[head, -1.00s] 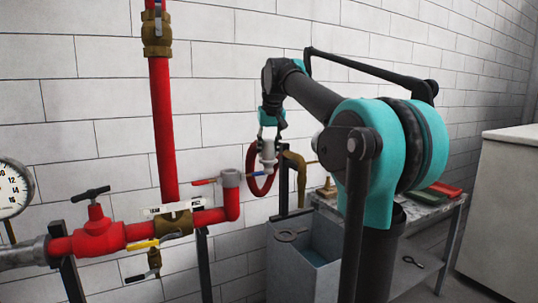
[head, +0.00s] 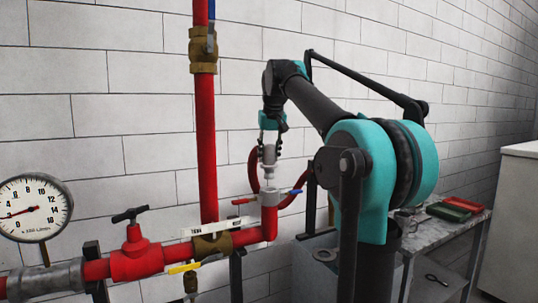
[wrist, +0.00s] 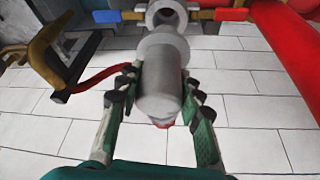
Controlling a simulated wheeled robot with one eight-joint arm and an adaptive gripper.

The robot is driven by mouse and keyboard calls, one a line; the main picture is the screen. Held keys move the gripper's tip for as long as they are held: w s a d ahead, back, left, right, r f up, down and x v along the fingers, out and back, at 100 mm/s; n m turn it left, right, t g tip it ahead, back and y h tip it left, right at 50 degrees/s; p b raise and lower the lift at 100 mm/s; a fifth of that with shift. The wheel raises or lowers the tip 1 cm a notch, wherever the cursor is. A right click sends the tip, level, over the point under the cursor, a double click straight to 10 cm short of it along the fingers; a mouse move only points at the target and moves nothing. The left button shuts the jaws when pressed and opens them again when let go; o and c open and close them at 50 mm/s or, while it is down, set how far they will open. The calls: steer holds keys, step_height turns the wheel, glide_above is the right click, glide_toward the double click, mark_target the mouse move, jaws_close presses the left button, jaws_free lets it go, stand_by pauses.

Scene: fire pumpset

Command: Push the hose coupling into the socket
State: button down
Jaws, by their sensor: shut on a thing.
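The grey-white hose coupling (head: 269,158) is upright in my gripper (head: 269,148), with the red hose (head: 253,172) looping around behind it. The socket (head: 269,198) is the grey upturned end of the red pipe, with a red and a blue lever beside it. The coupling hangs just above the socket, roughly in line with it, and looks apart from it. In the wrist view, both fingers of my gripper (wrist: 160,88) are shut on the coupling (wrist: 157,90). Beyond its front collar the socket's ring (wrist: 165,12) shows, its dark opening partly visible.
A red valve (head: 134,258), a pressure gauge (head: 34,207) and a vertical red pipe (head: 206,140) stand left of the socket. A grey bin (head: 318,275) and a marble-topped table (head: 440,235) are at the right. The white tiled wall is close behind.

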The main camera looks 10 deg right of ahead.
mark_target(269, 174)
steer(key=shift+f, duration=3.8)
steer(key=c, duration=0.9)
jaws_free()
steer(key=v, duration=1.2)
